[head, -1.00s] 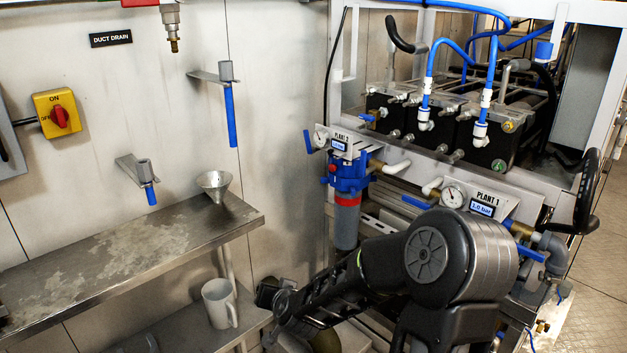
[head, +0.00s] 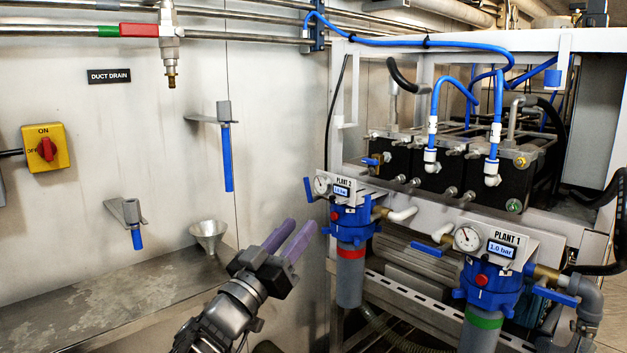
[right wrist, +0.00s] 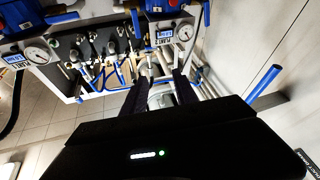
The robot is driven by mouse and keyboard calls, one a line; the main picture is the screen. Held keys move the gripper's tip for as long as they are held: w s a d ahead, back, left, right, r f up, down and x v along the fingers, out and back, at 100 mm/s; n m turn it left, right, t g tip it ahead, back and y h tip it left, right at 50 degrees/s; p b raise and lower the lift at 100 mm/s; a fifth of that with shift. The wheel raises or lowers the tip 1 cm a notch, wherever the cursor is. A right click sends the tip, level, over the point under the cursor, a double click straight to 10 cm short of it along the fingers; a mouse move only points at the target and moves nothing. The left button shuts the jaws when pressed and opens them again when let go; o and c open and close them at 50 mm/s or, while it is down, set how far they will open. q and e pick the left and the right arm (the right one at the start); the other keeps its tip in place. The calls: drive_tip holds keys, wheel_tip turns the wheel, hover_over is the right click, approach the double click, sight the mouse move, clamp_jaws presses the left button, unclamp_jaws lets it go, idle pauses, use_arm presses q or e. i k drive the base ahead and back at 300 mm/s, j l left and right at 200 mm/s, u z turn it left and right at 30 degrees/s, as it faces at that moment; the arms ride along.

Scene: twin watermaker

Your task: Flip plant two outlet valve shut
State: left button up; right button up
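The plant two unit (head: 350,235) is a blue filter head with a grey bowl and red band, under a PLANT 2 panel with a gauge (head: 321,185). A blue lever (head: 308,190) stands steeply at the gauge's left. A brass fitting (head: 380,213) sits at its right. No label shows which one is the outlet valve. My right gripper (head: 301,224) is open and empty, left of the unit and apart from it. In the right wrist view, the PLANT 2 panel (right wrist: 165,36) and the blue lever (right wrist: 207,15) are beyond the fingers. My left gripper is not in view.
The plant one unit (head: 490,285) stands to the right, with blue levers at its left (head: 427,248) and right (head: 555,296). Wall levers (head: 228,160) stand at the left.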

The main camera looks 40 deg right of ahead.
sight(312, 198)
drive_tip(key=i+l, duration=0.65)
drive_tip(key=l, duration=0.25)
